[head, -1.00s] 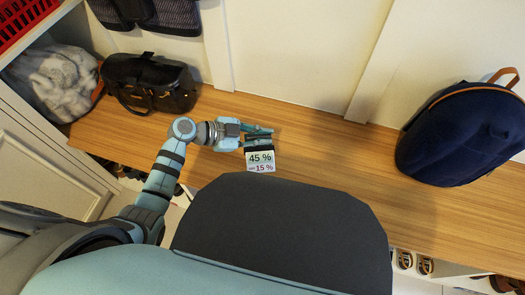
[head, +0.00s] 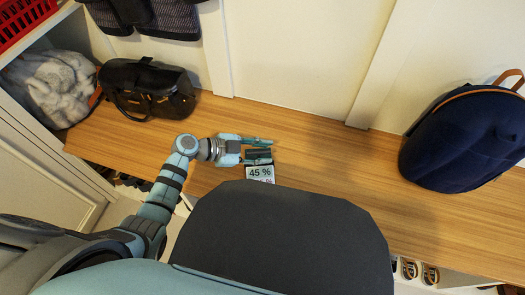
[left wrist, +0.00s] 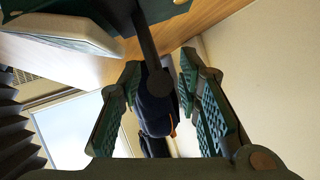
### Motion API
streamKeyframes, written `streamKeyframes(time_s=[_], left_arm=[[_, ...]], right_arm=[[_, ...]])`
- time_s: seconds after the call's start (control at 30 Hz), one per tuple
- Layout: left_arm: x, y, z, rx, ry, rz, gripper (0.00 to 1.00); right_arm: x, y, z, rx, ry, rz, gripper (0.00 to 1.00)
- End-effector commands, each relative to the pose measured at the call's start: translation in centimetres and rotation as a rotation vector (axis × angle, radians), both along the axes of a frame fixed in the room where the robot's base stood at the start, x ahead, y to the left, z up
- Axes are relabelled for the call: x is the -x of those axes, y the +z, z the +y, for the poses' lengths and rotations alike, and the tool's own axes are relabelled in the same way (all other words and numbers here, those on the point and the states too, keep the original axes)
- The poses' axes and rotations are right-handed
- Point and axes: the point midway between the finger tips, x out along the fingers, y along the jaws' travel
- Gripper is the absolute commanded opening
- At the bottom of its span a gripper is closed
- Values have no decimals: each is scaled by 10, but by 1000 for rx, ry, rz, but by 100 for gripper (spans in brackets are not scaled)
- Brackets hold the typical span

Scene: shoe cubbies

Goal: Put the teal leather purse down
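I cannot make out a teal leather purse in either view. My left gripper (head: 272,149) is above the wooden bench in the head view, with its teal fingers pointing right. In the left wrist view its ribbed fingers (left wrist: 162,100) stand apart, with open space between them. A dark bar with a round end crosses that gap; I cannot tell what it belongs to. A white panel reading "45 %" (head: 260,173) sits beside the fingers, partly hidden by my body. I cannot tell whether it is held or attached. My right gripper is not in view.
A black handbag (head: 148,88) and a grey furry item (head: 50,85) are at the bench's left end. A navy backpack (head: 462,140) stands at the right. The wooden bench (head: 330,150) is bare between them. Shoes (head: 420,271) show below.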

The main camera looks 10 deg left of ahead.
Motion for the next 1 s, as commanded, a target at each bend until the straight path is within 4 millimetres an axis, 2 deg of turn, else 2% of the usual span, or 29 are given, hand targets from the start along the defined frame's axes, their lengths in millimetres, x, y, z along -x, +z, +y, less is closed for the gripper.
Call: streamKeyframes(time_s=[0.2,0.37,0.7,0.8,1.0], left_arm=[[0,4,0,0,0,0,31],[12,16,22,-5,0,1,31],[46,52,84,-5,0,1,31],[51,56,92,-2,0,1,31],[52,57,94,0,0,0,31]], right_arm=[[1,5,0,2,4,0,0],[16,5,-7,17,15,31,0],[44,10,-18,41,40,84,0],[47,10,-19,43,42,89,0],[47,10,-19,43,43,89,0]])
